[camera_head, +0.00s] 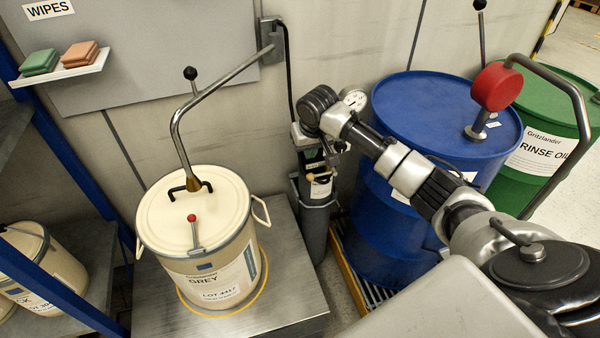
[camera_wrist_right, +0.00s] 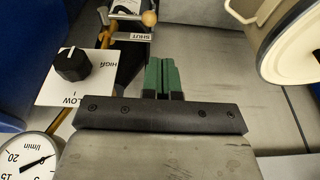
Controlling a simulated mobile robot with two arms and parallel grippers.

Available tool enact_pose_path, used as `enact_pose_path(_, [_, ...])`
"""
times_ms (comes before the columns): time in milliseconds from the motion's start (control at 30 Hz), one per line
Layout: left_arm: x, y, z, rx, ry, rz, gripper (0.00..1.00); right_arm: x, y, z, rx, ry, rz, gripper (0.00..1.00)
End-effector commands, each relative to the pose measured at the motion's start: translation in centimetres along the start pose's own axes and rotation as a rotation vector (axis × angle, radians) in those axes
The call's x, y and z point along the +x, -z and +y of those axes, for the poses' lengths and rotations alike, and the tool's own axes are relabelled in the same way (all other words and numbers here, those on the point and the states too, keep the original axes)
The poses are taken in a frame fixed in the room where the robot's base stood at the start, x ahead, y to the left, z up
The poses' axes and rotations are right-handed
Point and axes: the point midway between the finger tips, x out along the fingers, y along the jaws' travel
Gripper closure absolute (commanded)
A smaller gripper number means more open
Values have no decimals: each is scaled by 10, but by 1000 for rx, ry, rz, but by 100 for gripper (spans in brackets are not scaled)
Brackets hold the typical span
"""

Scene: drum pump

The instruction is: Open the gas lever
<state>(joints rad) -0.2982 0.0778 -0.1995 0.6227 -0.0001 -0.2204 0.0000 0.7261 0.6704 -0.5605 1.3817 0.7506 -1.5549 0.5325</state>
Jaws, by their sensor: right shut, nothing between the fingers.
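The gas lever's tan ball knob (camera_wrist_right: 149,18) shows at the top of the right wrist view. It is near a SHUT label (camera_wrist_right: 138,36). In the head view the small tan knob (camera_head: 310,176) shows on the dark gas unit beside the blue drum. My right gripper (camera_wrist_right: 161,78) has its green fingers together and empty, just short of the label and knob in the wrist view. I see no contact with the lever. In the head view the right arm reaches in from the right, and its wrist partly hides the gas unit. My left gripper is not in view.
A flow gauge (camera_wrist_right: 30,158) and a HIGH/LOW dial (camera_wrist_right: 72,63) sit left of my fingers. The blue drum (camera_head: 425,105) stands close beside the arm. A cream pail (camera_head: 205,240) with a curved pipe (camera_head: 178,125) stands on a metal table (camera_head: 290,290) to the left.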

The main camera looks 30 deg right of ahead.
Motion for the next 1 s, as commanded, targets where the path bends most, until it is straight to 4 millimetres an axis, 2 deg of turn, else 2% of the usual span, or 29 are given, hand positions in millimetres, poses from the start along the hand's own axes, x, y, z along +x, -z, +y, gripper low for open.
enact_pose_path(33, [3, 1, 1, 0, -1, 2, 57, -16, 5, 2, 2, -7, 4, 100])
enact_pose_path(200, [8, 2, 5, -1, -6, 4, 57, -63, 11, 6, 7, -31, -10, 100])
enact_pose_path(300, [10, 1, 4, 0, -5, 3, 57, -83, 11, 8, 10, -46, -18, 100])
enact_pose_path(400, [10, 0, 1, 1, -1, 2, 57, -92, 10, 10, 11, -54, -25, 100])
enact_pose_path(767, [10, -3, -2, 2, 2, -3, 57, -94, 10, 10, 12, -55, -27, 100])
enact_pose_path(867, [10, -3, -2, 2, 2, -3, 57, -88, 9, 10, 12, -55, -28, 100])
enact_pose_path(1000, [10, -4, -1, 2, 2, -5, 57, -68, 8, 11, 12, -56, -31, 100])
